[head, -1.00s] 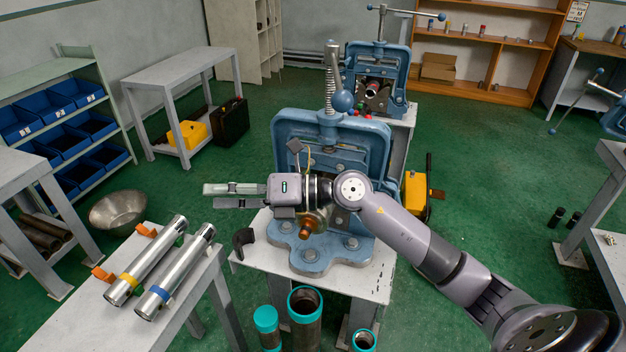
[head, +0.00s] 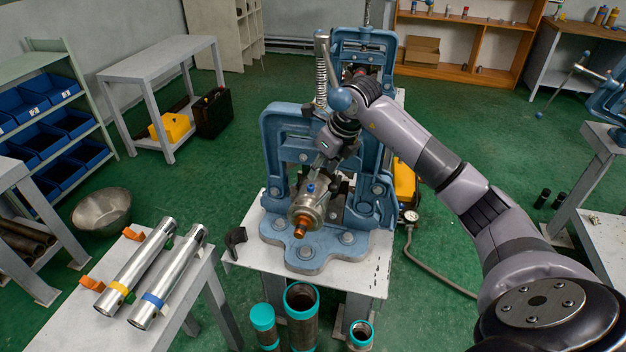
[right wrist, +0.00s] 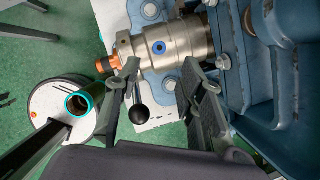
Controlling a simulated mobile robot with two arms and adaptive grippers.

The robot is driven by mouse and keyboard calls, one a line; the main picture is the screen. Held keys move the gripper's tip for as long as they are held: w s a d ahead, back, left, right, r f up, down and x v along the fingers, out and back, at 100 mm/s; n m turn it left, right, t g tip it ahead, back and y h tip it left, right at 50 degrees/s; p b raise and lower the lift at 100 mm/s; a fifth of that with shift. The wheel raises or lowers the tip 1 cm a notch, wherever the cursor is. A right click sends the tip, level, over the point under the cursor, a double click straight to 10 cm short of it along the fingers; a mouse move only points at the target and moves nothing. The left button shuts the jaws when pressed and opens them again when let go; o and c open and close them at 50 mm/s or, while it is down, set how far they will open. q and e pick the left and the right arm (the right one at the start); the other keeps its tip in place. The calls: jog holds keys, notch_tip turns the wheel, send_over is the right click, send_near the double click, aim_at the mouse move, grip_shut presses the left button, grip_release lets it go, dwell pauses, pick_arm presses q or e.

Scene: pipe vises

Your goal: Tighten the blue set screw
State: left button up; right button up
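The blue set screw (head: 311,187) sits on top of a silver metal cylinder (head: 304,210) with a copper-coloured tip, held at the front of the blue pipe vise (head: 275,150). In the right wrist view the set screw (right wrist: 159,47) shows as a blue ring with a dark centre on the cylinder's side. My right gripper (head: 318,168) points down at the cylinder from behind. In the right wrist view its fingers (right wrist: 162,85) are apart, with the set screw beyond the gap and nothing gripped. A black ball knob (right wrist: 139,115) shows between the fingers. My left gripper is out of view.
Two steel tubes with yellow (head: 118,288) and blue (head: 153,301) bands lie on the left bench. Teal-rimmed pipes (head: 301,300) stand in front of the vise table. A second vise (head: 365,50) stands behind. Vise castings rise close to my right gripper.

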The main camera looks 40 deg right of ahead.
aim_at(311, 186)
jog(key=p+x, duration=0.1)
jog(key=x, duration=0.6)
jog(key=shift+f, duration=0.1)
jog(key=shift+c, duration=0.3)
grip_shut()
